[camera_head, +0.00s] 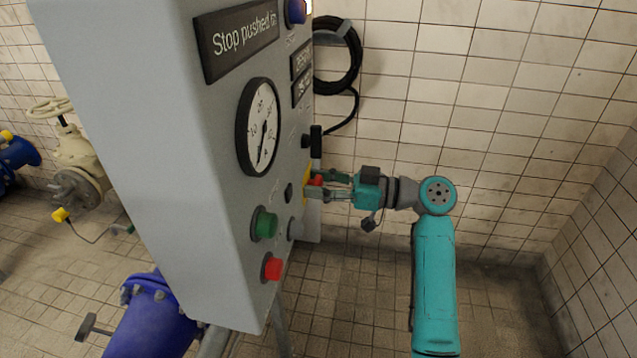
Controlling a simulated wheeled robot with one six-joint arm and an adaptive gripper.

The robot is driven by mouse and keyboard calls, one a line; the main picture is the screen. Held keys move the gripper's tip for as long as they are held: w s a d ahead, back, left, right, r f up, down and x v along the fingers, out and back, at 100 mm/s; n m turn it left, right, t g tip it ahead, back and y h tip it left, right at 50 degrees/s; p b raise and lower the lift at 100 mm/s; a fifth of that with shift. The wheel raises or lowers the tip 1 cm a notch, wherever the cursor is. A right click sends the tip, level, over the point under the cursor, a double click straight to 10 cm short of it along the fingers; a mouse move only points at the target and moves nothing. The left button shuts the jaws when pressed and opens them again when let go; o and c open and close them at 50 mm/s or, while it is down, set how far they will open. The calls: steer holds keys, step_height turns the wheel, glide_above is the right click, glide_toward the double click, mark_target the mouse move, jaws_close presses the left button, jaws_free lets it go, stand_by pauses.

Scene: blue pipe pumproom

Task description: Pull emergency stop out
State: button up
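The emergency stop (316,181) is a small red knob on a yellow backing, on the front face of the grey control cabinet (160,130). It is partly hidden by my gripper. My teal and grey gripper (314,184) reaches in from the right, level with the knob. One finger is above the red knob and the other below it, with red showing between them. I cannot tell whether the fingers touch the knob. A dark sign (238,36) at the top of the cabinet reads "Stop pushed in".
A round gauge (258,127), a green button (265,224) and a red button (271,268) sit on the cabinet face. A black cable coil (350,60) hangs on the tiled wall behind. Blue pipe (152,318) is below. Floor at right is clear.

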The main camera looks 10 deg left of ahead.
jaws_close()
steer(key=shift+d, duration=0.9)
steer(key=o, duration=1.1)
jaws_free()
steer(key=shift+d, duration=0.1)
steer(key=shift+d, duration=0.15)
steer(key=d, duration=1.1)
steer(key=shift+s+d, duration=0.2)
steer(key=shift+d, duration=0.15)
steer(key=shift+f, duration=0.15)
